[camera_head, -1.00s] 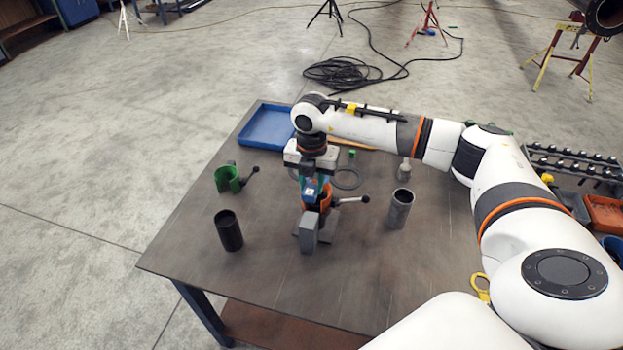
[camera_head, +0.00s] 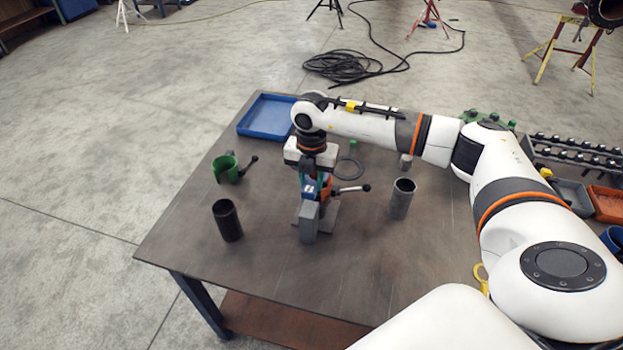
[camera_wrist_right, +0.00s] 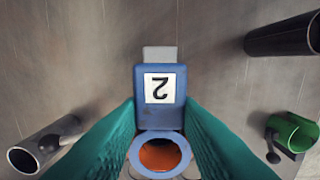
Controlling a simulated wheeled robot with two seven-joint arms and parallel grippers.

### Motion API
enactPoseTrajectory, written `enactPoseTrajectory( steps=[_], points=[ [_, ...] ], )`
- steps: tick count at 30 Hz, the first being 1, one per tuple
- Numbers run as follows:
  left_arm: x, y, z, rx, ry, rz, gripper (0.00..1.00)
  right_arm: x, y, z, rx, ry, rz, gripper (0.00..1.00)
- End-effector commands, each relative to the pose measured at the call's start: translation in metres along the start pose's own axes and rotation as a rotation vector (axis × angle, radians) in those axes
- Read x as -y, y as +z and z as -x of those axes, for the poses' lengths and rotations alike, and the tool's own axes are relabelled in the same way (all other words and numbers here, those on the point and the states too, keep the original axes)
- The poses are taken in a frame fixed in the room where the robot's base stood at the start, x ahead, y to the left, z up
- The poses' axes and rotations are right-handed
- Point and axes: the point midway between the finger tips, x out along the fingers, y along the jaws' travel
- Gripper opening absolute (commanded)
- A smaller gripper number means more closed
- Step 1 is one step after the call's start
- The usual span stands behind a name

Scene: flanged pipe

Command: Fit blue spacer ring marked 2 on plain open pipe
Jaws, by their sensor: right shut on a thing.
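My right gripper (camera_head: 310,182) is shut on the blue spacer ring (camera_wrist_right: 135,160), holding it by its tab (camera_wrist_right: 158,122). The tab bears a white label with a 2, upside down in the right wrist view. The teal fingers lie along both sides of the tab. An orange pipe (camera_head: 326,186) stands by a grey block (camera_head: 308,225), partly hidden by my gripper. Its orange colour fills the ring's hole in the wrist view, so the two are roughly lined up. I cannot tell whether the ring is around the pipe or just above it. My left gripper is not in view.
A lever with a black knob (camera_head: 365,188) sticks out right of the orange pipe. A grey pipe (camera_head: 402,200) stands right, a black pipe (camera_head: 227,220) and green clamp (camera_head: 226,168) left. A blue tray (camera_head: 247,128) and dark ring (camera_head: 352,180) lie behind. The front table is clear.

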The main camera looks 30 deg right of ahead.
Motion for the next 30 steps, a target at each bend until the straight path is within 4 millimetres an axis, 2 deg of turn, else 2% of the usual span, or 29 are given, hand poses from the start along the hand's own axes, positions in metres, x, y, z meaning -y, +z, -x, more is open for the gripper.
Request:
enactPoseTrajectory(
  steps=[11, 30],
  points=[
    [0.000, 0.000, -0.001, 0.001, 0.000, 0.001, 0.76, 0.000, 0.000, -0.001, 0.000, -0.001, 0.000, 0.05],
    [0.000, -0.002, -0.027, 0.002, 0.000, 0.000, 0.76, 0.000, 0.000, -0.034, 0.000, -0.001, -0.001, 0.05]
  ],
)
